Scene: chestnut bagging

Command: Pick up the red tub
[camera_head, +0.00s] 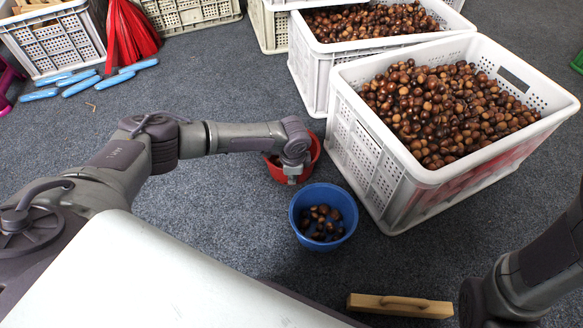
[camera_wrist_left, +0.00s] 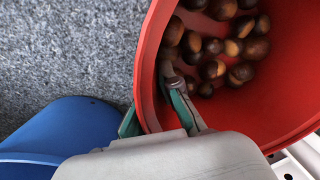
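The red tub (camera_head: 312,158) stands on the carpet beside the white crates, partly hidden in the head view by my left wrist. The left wrist view shows the red tub (camera_wrist_left: 262,105) close up, with several brown chestnuts (camera_wrist_left: 215,45) inside. My left gripper (camera_head: 293,179) is at the tub's near rim. In the left wrist view, the fingers of my left gripper (camera_wrist_left: 152,112) straddle the tub wall, one inside and one outside. Whether both press on the wall is unclear. My right arm shows at the lower right of the head view; its gripper is out of frame.
A blue tub (camera_head: 337,194) with some chestnuts stands just in front of the red tub. A white crate (camera_head: 362,150) full of chestnuts is close on the right, with another crate (camera_head: 310,75) behind. A wooden piece (camera_head: 400,306) lies nearer me.

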